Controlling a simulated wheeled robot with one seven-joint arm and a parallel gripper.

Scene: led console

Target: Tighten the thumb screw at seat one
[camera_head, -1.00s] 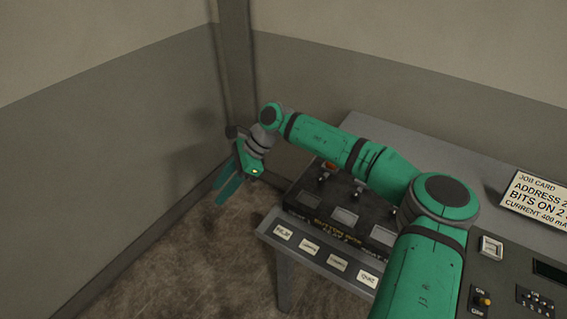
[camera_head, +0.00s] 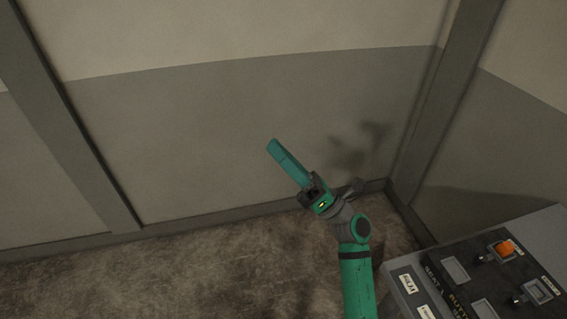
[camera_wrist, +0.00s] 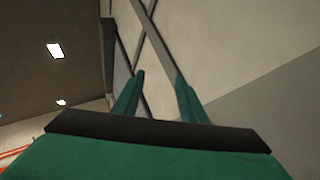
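In the head view the black box with the seat lettering (camera_head: 452,300) stands at the lower right, partly cut off by the frame. Dark knob-like parts (camera_head: 477,257) and (camera_head: 517,299) stand on its top, and I cannot tell which is the thumb screw of seat one. An orange piece (camera_head: 503,248) sits beside the upper knob. My gripper (camera_head: 273,150) is raised in front of the wall, left of the box and well apart from it. In the wrist view its two fingers (camera_wrist: 160,82) are apart with nothing between them.
Bare floor (camera_head: 200,270) lies left of the table. The wall (camera_head: 200,130) is behind my gripper. The wrist view shows wall, ceiling and a lamp (camera_wrist: 55,50).

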